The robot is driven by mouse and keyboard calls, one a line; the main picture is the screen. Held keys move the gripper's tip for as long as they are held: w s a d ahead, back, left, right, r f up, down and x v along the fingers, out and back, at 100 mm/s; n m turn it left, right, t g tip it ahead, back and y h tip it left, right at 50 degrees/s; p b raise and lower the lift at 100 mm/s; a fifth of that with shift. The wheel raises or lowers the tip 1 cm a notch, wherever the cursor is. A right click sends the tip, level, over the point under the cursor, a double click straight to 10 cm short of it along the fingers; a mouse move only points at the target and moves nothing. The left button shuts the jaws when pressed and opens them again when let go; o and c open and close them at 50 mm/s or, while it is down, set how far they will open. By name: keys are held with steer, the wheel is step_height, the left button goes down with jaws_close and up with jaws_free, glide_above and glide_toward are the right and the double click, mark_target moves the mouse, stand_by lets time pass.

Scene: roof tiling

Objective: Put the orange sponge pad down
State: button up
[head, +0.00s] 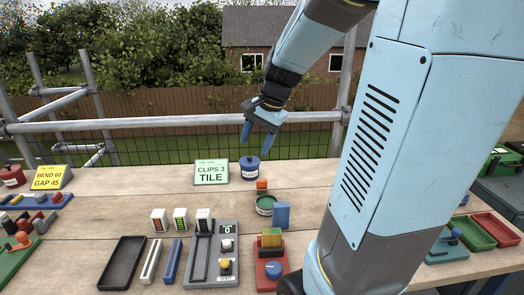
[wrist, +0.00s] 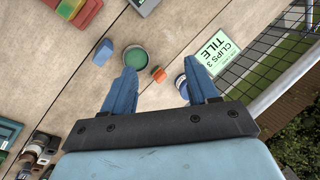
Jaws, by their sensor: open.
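The orange sponge pad (head: 262,184) is a small orange block with a green part under it. It stands on the wooden bench, just behind a round green dish (head: 265,205). In the wrist view the pad (wrist: 158,74) is beside the dish (wrist: 137,58), apart from my fingers. My gripper (head: 256,147) is above the bench, over the blue pot's area, with its blue fingers apart and nothing between them. In the wrist view the gripper (wrist: 159,67) frames the pad from above.
A blue lidded pot (head: 250,169) and a green "CLIPS 3 TILE" sign (head: 211,172) stand behind the pad. A blue block (head: 281,215) is right of the dish. A red fixture (head: 271,275), a grey device and a black tray (head: 122,263) are nearer. The bench left of the dish is clear.

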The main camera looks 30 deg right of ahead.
steer(key=s+a+r+n+t+h, duration=0.1)
steer(key=s+a+r+n, duration=0.1)
steer(key=s+n, duration=0.3)
steer(key=s+a+r+n+t+h, duration=0.1)
steer(key=s+a+r+n+t, duration=0.1)
steer(key=s, duration=0.8)
steer(key=a+r+n, duration=0.1)
steer(key=a+n, duration=0.1)
steer(key=n, duration=0.1)
steer(key=shift+a+r+n+h, duration=0.2)
steer(key=shift+n+h, duration=0.1)
steer(key=shift+n, duration=0.1)
steer(key=shift+s+d, duration=0.1)
steer(key=shift+s, duration=0.15)
steer(key=shift+c, duration=1.3)
steer(key=shift+d, duration=0.15)
steer(key=shift+c, duration=0.2)
